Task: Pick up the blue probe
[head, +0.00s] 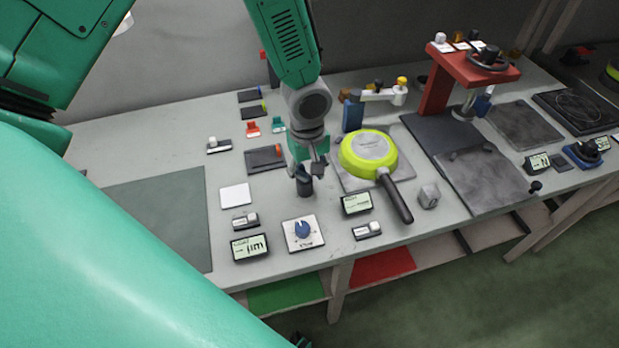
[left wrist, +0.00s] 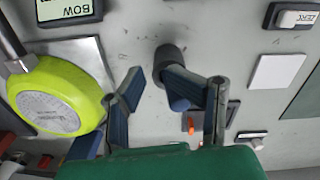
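My left gripper (head: 308,170) points down over the middle of the bench, right above a dark, upright cylindrical holder (head: 305,187). In the left wrist view its two blue-grey fingers (left wrist: 151,76) stand apart, and the dark holder (left wrist: 168,58) shows just beyond the tip of the right-hand finger. A small blue piece (left wrist: 178,103) shows beside that finger; I cannot tell whether it is the blue probe or part of the gripper. No probe is clearly held. My right gripper is not in view.
A lime-green pan (head: 368,153) lies upside down just right of the gripper, its black handle (head: 396,200) toward the front edge. A dial plate (head: 303,233) and small displays (head: 251,246) stand in front. A red press (head: 437,85) stands at right. A grey mat (head: 165,215) at left is clear.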

